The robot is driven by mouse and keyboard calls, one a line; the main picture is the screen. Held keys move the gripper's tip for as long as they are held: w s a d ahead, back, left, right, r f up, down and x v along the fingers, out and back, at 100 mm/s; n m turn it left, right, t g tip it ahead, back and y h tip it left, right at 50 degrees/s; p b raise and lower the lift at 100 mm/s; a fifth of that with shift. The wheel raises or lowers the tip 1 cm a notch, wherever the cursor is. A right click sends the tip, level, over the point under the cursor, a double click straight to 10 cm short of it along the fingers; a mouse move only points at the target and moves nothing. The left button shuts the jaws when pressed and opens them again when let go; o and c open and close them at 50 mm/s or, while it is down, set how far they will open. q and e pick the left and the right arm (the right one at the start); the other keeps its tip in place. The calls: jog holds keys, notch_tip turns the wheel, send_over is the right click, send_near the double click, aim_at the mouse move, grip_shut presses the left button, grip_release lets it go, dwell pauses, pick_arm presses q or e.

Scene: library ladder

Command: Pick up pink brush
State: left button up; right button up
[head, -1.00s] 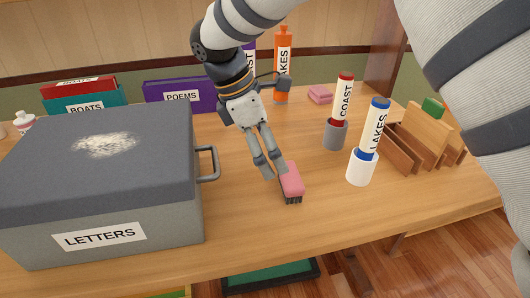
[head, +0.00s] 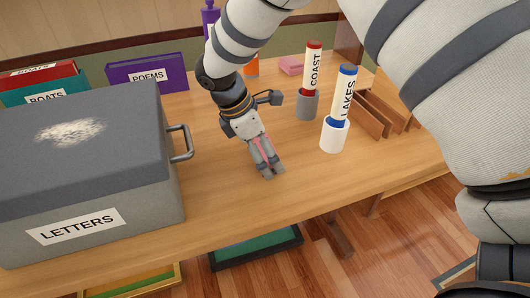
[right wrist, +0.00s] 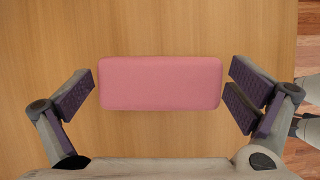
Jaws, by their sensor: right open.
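The pink brush (right wrist: 160,83) lies on the wooden table. In the right wrist view its pink back faces up, between the two spread fingers of my right gripper (right wrist: 168,90), with a gap at each end. In the head view my right gripper (head: 267,170) is low over the brush and hides nearly all of it; only a pink strip (head: 262,150) shows between the fingers. The right gripper is open and does not hold the brush. My left gripper is not in view.
A grey LETTERS box (head: 140,205) with a side handle stands left of the gripper. A white holder (head: 334,136) with the LAKES tube and a grey holder (head: 307,105) with the COAST tube stand to the right. The table's front edge is near.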

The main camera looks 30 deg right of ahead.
jog(key=c, duration=1.1)
notch_tip(320, 180, up, 3)
jog(key=shift+r, duration=0.1)
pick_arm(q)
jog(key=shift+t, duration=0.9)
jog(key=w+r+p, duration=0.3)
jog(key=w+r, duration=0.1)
pick_arm(e)
jog(key=s+a+r, duration=0.7)
jog(key=s+r, duration=0.2)
jog(key=s, duration=0.3)
jog(key=shift+a+r, duration=0.2)
jog(key=shift+r, duration=0.2)
